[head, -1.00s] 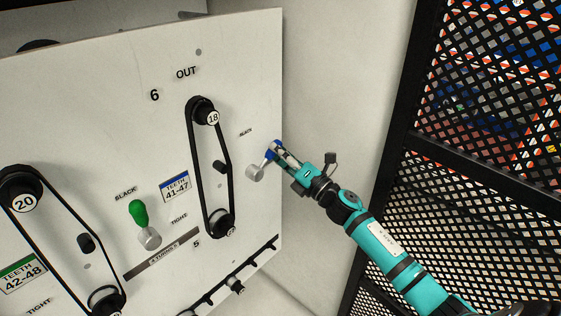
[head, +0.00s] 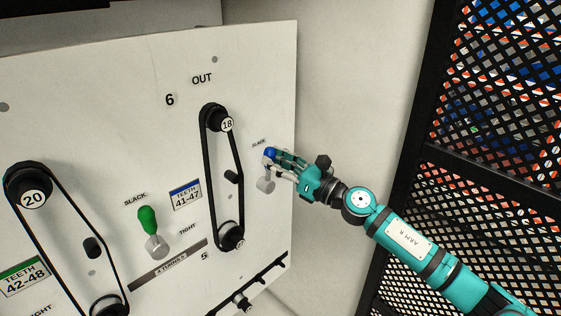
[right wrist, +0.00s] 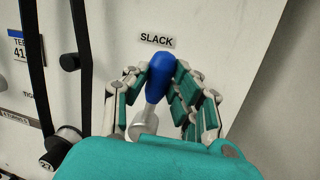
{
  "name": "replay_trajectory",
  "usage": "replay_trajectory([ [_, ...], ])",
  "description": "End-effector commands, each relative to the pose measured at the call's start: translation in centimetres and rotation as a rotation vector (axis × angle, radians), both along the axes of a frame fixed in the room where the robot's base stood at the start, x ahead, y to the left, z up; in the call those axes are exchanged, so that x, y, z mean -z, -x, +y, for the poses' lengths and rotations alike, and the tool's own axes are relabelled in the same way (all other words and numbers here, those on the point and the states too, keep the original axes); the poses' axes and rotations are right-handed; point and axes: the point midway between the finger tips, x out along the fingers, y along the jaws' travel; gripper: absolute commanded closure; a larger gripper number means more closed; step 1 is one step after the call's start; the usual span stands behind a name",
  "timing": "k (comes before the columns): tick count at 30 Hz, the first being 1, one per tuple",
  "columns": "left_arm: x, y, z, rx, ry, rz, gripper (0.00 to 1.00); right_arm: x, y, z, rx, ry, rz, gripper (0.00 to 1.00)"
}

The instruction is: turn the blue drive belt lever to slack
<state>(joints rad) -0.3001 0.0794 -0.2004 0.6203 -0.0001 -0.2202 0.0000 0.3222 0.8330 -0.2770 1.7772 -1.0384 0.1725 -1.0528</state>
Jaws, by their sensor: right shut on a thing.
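The blue drive belt lever (head: 270,153) is on the right side of the white panel, its blue knob up and its grey hub (head: 266,185) below. In the right wrist view the blue knob (right wrist: 156,76) points up toward the SLACK label (right wrist: 157,39). My right gripper (head: 275,160) is shut on the blue knob, its fingers on both sides of it in the right wrist view. The blue-marked belt (head: 209,165) runs beside the lever, between an upper pulley marked 18 (head: 226,124) and a lower pulley. My left gripper is not in view.
A green lever (head: 148,219) stands upright left of the belt, below another SLACK label. A second belt (head: 70,235) with pulley 20 is at the far left. A black mesh fence (head: 500,120) stands at the right. Bare wall lies between panel and fence.

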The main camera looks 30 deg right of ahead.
Motion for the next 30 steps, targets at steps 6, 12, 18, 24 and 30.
replay_trajectory([
  [6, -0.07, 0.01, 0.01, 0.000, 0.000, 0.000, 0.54, 0.09, 0.26, 0.71, -0.002, 0.086, -0.026, 1.00],
  [12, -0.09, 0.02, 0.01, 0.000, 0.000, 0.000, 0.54, 0.06, 0.34, 0.95, -0.001, 0.119, -0.038, 1.00],
  [18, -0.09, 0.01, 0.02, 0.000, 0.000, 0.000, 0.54, 0.09, 0.37, 1.03, -0.002, 0.127, -0.041, 1.00],
  [24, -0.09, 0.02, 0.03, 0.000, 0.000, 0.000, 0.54, 0.11, 0.38, 1.04, -0.002, 0.127, -0.040, 1.00],
  [30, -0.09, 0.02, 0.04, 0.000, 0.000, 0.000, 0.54, 0.07, 0.37, 1.04, -0.002, 0.125, -0.040, 0.55],
])
